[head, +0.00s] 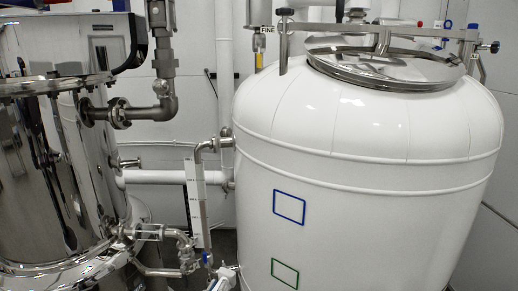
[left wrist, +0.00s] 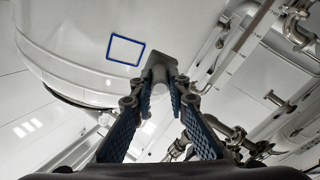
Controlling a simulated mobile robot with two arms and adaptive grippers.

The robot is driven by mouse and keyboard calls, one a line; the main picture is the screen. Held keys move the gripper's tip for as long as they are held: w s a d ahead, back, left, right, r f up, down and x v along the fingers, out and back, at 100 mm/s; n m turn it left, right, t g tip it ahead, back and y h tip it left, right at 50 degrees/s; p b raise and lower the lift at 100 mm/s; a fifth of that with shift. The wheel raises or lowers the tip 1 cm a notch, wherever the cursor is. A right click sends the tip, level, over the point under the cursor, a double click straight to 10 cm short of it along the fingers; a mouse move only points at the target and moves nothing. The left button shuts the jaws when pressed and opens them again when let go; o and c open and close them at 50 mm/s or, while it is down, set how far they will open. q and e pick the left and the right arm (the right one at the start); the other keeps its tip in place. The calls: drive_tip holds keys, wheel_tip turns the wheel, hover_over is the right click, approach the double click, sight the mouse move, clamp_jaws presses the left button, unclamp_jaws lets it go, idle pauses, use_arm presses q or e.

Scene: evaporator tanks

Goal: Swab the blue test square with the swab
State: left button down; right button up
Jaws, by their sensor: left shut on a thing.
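The blue test square (head: 289,207) is a blue outline on the side of the white tank. It also shows in the left wrist view (left wrist: 126,50), up and to the left of the fingertips. My left gripper (left wrist: 161,88) is shut on a grey piece that I take to be the swab (left wrist: 158,70). Its far end is apart from the square's outline in the picture; the depth gap is hard to judge. In the head view I cannot make out the swab. My right gripper is in neither view.
The white tank (head: 365,135) fills the right side, with a green square (head: 284,273) below the blue one. A shiny steel tank (head: 50,185) stands at left. Steel pipes and valves (head: 160,232) run between the tanks, leaving a narrow gap.

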use_arm(q)
drive_tip(key=s+a+n+t+y, duration=0.1)
drive_tip(key=s+a+n+y, duration=0.15)
drive_tip(key=s+a, duration=0.4)
drive_tip(key=s+a+n+y, duration=0.2)
drive_tip(key=s+a+y, duration=0.15)
drive_tip(key=s, duration=0.55)
drive_tip(key=w+d+r+m+h, duration=0.35)
drive_tip(key=d+r+h, duration=0.2)
drive_tip(key=d, duration=0.25)
drive_tip(key=w+d+r+m+h, duration=0.3)
drive_tip(key=w+d+r+h, duration=0.2)
drive_tip(key=d+r, duration=0.2)
drive_tip(key=s+d+r+m+g+h+p, duration=0.1)
drive_tip(key=s+d+r+m+g+h, duration=0.1)
drive_tip(key=d+r+m+g, duration=0.55)
drive_tip(key=s+d+r+m+g+h, duration=0.2)
drive_tip(key=d+r+m+g+h, duration=0.1)
drive_tip(key=d+r+m+g, duration=0.4)
drive_tip(key=w+a+r+n+t+y, duration=0.1)
drive_tip(key=w+a+r+t+y, duration=0.2)
drive_tip(key=a+r+t+y, duration=0.7)
drive_tip(key=a+r+y, duration=0.4)
drive_tip(key=a+r, duration=0.1)
drive_tip(key=a, duration=0.4)
drive_tip(key=shift+a+r+p, duration=0.15)
drive_tip(key=shift+a+p, duration=0.05)
drive_tip(key=shift+p, duration=0.15)
